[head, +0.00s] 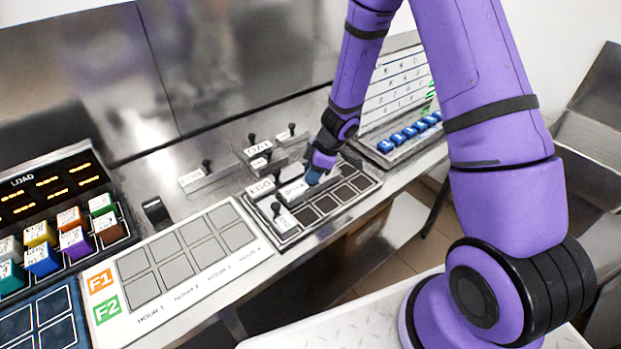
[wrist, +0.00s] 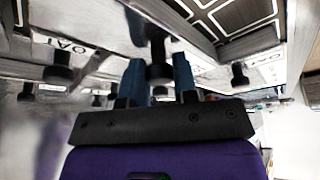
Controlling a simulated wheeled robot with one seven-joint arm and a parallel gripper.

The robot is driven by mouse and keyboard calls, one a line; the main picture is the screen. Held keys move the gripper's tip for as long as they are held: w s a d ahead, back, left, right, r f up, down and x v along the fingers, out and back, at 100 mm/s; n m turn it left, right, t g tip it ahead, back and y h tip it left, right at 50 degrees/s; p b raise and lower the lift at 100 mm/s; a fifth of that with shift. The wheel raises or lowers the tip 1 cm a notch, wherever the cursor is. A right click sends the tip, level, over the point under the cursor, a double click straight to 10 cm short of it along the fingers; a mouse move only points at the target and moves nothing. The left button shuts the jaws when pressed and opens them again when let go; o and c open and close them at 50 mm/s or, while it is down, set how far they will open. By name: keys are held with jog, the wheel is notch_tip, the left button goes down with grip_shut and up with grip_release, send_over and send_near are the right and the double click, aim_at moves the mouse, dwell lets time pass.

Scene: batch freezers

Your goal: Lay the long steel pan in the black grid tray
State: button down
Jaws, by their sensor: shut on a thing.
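My gripper (head: 318,172), with blue fingers, is shut on the black knob of a long steel pan (head: 316,188). The wrist view shows this knob between the two fingertips (wrist: 158,78), with the pan's steel body (wrist: 178,22) beyond. In the head view the pan is over the black grid tray (head: 326,204), roughly along its length; I cannot tell whether it touches the tray. Several dark cells of the tray show in front of the pan. Another knobbed, labelled piece (head: 285,222) is at the tray's left end. The gripper hides part of the held pan.
Other knobbed steel pans stand behind, one labelled OAT (head: 260,149) and a shorter one (head: 205,175) to the left. A white board with grey cells (head: 215,250) lies left of the tray. A rack with blue cubes (head: 410,132) is right. The counter's front edge is close.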

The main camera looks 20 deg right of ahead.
jog(key=shift+f, duration=0.2)
jog(key=c, duration=0.9)
grip_release()
jog(key=shift+f, duration=0.1)
